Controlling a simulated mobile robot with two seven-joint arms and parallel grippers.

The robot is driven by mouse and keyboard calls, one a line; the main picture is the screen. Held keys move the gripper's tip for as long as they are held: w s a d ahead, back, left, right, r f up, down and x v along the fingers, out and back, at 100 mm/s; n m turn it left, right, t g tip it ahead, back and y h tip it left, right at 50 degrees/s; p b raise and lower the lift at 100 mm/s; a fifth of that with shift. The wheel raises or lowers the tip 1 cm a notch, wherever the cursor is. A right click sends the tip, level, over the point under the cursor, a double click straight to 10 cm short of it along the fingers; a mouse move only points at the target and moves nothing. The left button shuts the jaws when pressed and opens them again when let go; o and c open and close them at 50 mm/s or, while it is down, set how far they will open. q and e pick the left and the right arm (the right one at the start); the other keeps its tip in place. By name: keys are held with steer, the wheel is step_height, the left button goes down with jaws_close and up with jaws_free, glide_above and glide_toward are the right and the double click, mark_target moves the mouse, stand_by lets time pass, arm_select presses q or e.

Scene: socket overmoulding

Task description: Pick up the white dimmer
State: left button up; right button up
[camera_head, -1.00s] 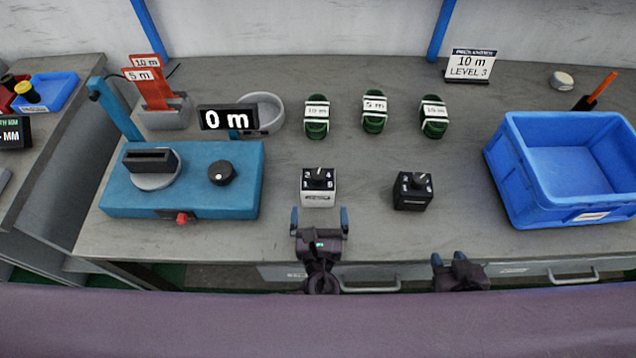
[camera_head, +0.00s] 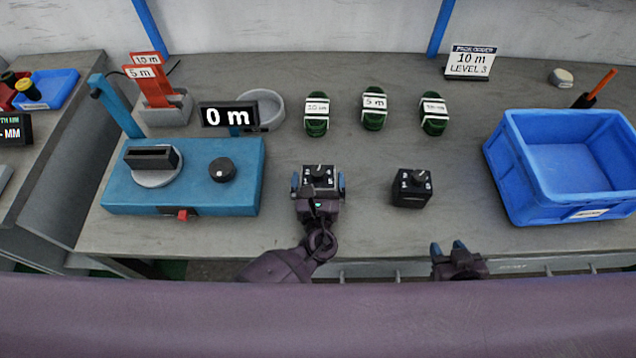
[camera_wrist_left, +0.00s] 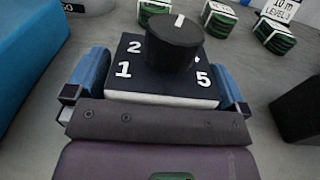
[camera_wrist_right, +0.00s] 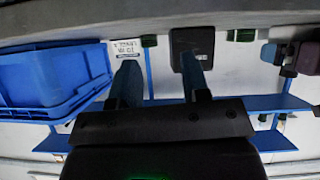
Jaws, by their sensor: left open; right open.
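The white dimmer (camera_head: 319,176) stands on the grey bench, with a black numbered top and a black knob. In the left wrist view the white dimmer (camera_wrist_left: 160,72) sits between the two blue fingers. My left gripper (camera_head: 318,184) is open around it, one finger on each side; I cannot tell whether the fingers touch it. Its lower front is hidden by the gripper. My right gripper (camera_head: 450,248) is open and empty at the bench's front edge; it also shows in the right wrist view (camera_wrist_right: 160,82).
A black dimmer (camera_head: 412,188) stands to the right of the white one. A blue machine (camera_head: 240,180) lies to the left and a blue crate (camera_head: 510,195) to the right. Green coils (camera_head: 374,108) stand behind, with clear bench between.

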arm_select(q)
steer(key=c, duration=0.8)
steer(key=shift+r, duration=0.35)
step_height(320, 180, up, 11)
steer(key=p, duration=0.3)
steer(key=shift+r+p, duration=0.1)
steer(key=shift+p, duration=0.2)
step_height(320, 180, up, 8)
steer(key=p, duration=0.2)
arm_select(e)
steer(key=r, duration=0.2)
steer(key=s+r, duration=0.1)
steer(key=r, duration=0.1)
steer(key=shift+d+r, duration=0.15)
steer(key=shift+r, duration=0.1)
arm_select(q)
steer(key=shift+r, duration=0.1)
